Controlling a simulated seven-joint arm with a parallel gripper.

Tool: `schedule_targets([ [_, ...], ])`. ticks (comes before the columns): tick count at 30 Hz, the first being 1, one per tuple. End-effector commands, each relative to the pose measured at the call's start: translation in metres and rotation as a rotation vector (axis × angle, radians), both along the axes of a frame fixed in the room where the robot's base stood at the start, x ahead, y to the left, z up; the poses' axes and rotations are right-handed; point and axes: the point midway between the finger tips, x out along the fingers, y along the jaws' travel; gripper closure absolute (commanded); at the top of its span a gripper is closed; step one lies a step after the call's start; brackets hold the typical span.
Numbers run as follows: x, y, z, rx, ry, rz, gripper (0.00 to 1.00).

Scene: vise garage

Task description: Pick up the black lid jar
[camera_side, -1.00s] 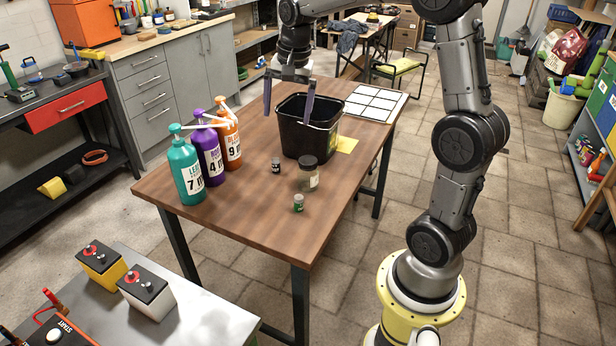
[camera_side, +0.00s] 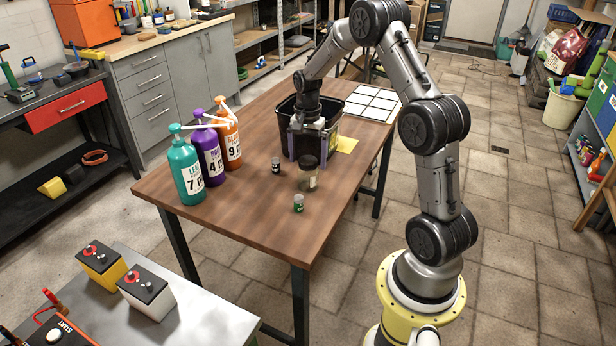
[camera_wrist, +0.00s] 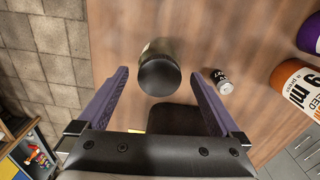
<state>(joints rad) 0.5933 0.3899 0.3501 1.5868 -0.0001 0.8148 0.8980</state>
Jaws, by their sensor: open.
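The black lid jar (camera_side: 308,174) stands upright on the wooden table, in front of the black bin. Its dark round lid fills the upper middle of the wrist view (camera_wrist: 160,74). My gripper (camera_side: 307,146) is open and empty, its purple fingers pointing down between the bin and the jar, a little above and behind the jar. In the wrist view my gripper (camera_wrist: 163,85) has one finger on each side of the jar, with space on both sides. No finger visibly touches the jar.
The black bin (camera_side: 287,122) stands right behind the jar. Three pump bottles, teal (camera_side: 187,172), purple (camera_side: 208,155) and orange (camera_side: 230,143), are at the left. The table front (camera_side: 250,220) is clear.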

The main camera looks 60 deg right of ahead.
Motion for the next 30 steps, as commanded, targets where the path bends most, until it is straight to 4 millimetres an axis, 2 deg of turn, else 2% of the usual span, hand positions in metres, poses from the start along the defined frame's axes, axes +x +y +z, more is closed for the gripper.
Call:
schedule_targets([
  [4,-0.001,0.0,-0.01,0.002,0.002,0.0,0.0],
  [13,-0.001,0.0,-0.049,0.001,0.001,0.0,0.0],
  [22,-0.001,0.0,-0.055,0.0,0.0,0.0,0.0],
  [23,-0.001,0.0,-0.055,0.0,0.0,0.0,0.02],
  [30,-0.001,0.0,-0.054,0.0,0.0,0.0,0.45],
])
